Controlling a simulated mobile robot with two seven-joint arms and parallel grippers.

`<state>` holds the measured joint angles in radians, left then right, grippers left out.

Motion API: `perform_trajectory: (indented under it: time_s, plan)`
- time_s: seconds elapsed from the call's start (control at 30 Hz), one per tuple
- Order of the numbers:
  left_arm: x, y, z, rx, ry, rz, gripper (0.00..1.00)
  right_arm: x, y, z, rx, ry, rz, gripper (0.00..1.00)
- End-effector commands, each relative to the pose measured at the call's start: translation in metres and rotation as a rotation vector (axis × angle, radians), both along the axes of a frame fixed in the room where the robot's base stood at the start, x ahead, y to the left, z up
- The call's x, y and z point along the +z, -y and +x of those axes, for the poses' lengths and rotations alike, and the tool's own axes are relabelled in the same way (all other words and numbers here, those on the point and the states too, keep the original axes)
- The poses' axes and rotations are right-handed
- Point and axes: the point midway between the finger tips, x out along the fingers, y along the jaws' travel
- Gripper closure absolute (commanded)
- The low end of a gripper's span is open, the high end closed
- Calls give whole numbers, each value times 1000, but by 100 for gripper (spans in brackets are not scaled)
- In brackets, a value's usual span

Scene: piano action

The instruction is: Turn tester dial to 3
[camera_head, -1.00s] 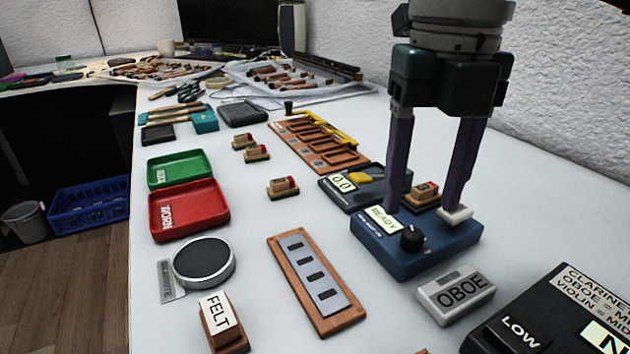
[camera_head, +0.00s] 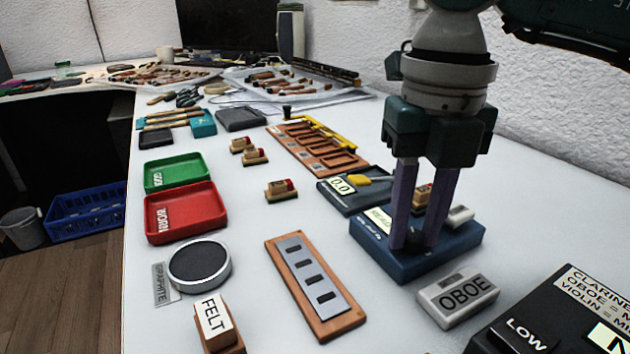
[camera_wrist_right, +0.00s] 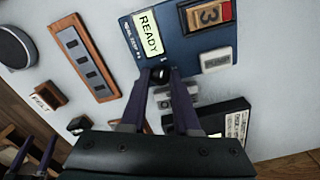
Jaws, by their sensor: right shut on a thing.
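The blue tester (camera_head: 385,262) stands on the table; it also shows in the wrist view (camera_wrist_right: 190,50) with its READY label (camera_wrist_right: 149,34). Its small black dial (camera_head: 414,240) is mostly hidden behind my fingers in the head view. The dial also shows in the wrist view (camera_wrist_right: 160,74), between my fingertips. My right gripper (camera_head: 413,242) points down and is shut on the dial. I cannot read the dial's setting. Two purple fingers of my left gripper (camera_wrist_right: 35,152) show apart at the lower left of the wrist view, with nothing visible between them.
A block marked 3 (camera_wrist_right: 208,13) and a white button (camera_wrist_right: 216,59) are at the tester. The OBOE block (camera_head: 457,296) stands close in front. A grey meter (camera_head: 350,198) is behind left. A slotted wooden strip (camera_head: 315,288) lies left, with clear table between.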

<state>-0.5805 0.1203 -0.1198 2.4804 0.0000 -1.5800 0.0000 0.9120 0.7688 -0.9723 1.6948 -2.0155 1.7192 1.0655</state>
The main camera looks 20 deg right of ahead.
Motion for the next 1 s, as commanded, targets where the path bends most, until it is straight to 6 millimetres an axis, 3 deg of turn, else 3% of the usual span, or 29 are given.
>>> perform_trajectory:
  time_s: [0.13,0.67,1.0]
  plan:
    - [0,0,0,0,0,0,12,0,0,0,0,0,0,100]
    - [3,0,0,0,-1,0,12,1,0,0,-35,-1,0,100]
    - [19,0,0,0,-1,0,12,3,0,0,-253,-3,1,100]
